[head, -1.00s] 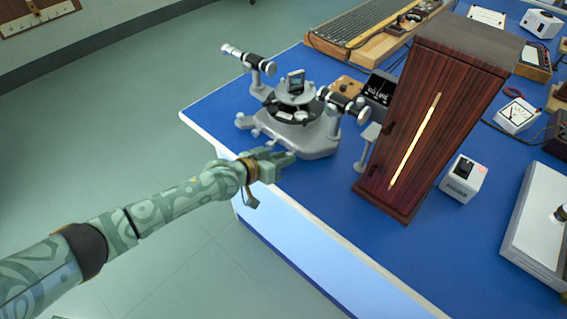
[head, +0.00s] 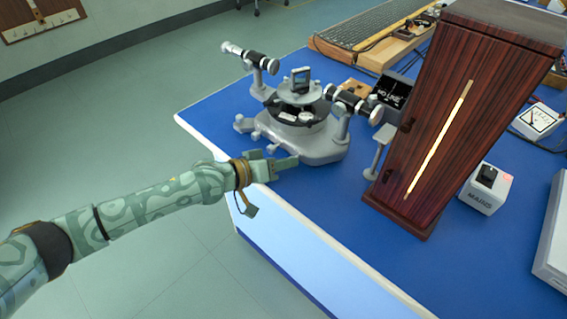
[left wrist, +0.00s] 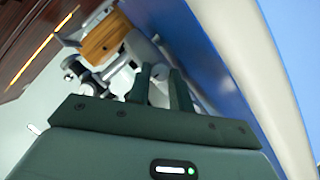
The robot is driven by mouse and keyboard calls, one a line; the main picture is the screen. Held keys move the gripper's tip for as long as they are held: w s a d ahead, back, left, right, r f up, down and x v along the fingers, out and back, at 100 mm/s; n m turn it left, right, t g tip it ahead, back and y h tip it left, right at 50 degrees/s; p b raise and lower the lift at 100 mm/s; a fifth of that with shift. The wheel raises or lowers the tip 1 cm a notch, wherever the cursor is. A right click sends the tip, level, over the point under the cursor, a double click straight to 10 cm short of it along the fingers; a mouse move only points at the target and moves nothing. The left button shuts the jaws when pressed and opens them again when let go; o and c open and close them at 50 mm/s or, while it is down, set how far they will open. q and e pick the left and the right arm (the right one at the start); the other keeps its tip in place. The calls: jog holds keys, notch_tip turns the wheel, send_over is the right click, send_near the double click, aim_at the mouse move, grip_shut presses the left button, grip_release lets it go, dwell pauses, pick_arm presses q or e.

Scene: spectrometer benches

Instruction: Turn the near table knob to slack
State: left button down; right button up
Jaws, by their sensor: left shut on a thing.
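The grey spectrometer (head: 318,150) stands at the left corner of the blue bench, with two black-and-silver tubes and a small central table (head: 300,93) carrying a dark glass piece. My left gripper (head: 282,164) is at the near side of its base. In the left wrist view my two fingers (left wrist: 164,86) are close together on a small grey knob (left wrist: 160,72), most of which they hide. The knob is hidden in the head view, and its setting cannot be read. My right gripper is not in view.
A tall dark wooden cabinet (head: 440,130) with a bright slit stands right of the spectrometer. The bench's pale front edge (head: 290,212) runs just below my gripper. The near bench top is clear.

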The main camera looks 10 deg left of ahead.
pick_arm(q)
jog(key=c, duration=1.3)
grip_release()
jog(key=shift+o, duration=0.2)
jog(key=v, duration=1.6)
jog(key=shift+a, duration=0.15)
jog(key=shift+f, duration=0.1)
